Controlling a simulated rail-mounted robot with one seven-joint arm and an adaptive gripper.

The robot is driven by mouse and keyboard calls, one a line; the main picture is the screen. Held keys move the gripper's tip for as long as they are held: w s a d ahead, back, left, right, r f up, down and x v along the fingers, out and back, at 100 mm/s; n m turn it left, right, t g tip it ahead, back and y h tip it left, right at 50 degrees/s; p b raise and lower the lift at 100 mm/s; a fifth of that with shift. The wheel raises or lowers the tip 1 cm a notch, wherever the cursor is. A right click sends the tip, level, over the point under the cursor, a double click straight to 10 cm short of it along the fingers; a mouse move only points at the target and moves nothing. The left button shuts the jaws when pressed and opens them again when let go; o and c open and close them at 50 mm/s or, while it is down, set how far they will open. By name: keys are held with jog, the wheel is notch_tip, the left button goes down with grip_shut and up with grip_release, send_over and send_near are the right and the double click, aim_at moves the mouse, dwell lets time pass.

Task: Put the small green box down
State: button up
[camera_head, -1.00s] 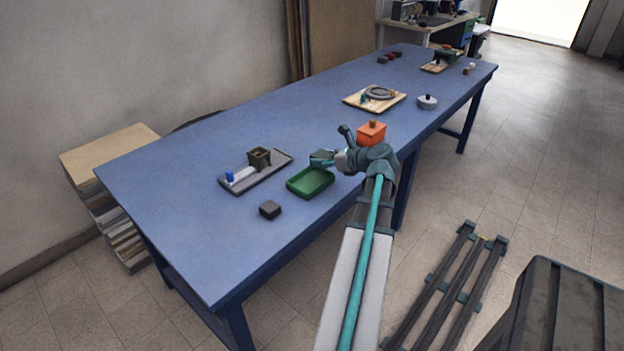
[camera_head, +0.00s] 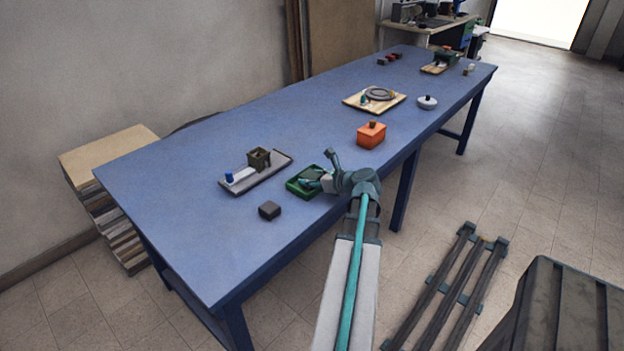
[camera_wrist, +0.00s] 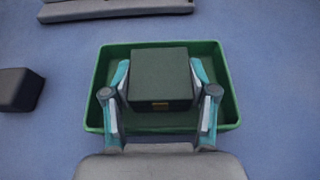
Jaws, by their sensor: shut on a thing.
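The small green box (camera_wrist: 160,80) is dark green with a small brass-coloured patch on its near face. In the wrist view my gripper (camera_wrist: 160,88) is shut on it, one finger along each side. The box is over or inside the green tray (camera_wrist: 230,108); I cannot tell whether it touches the tray floor. In the head view the green tray (camera_head: 291,188) sits near the front edge of the blue table, with my gripper (camera_head: 312,179) over it. The box is hard to make out there.
A dark grey block (camera_head: 269,210) lies left of the tray. A grey tray (camera_head: 274,167) behind holds a brown open container (camera_head: 259,157) and a blue-topped item (camera_head: 229,178). An orange box (camera_head: 371,136) stands to the right. The blue table (camera_head: 190,200) is clear at left.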

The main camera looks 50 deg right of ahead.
jog(key=o, duration=1.1)
jog(key=shift+f, duration=0.1)
jog(key=shift+o, duration=0.2)
jog(key=shift+s+r, duration=0.15)
jog(key=shift+r, duration=0.05)
jog(key=v, duration=1.1)
jog(key=shift+s+r+p, duration=0.15)
jog(key=shift+s+p, duration=0.15)
jog(key=shift+s, duration=0.05)
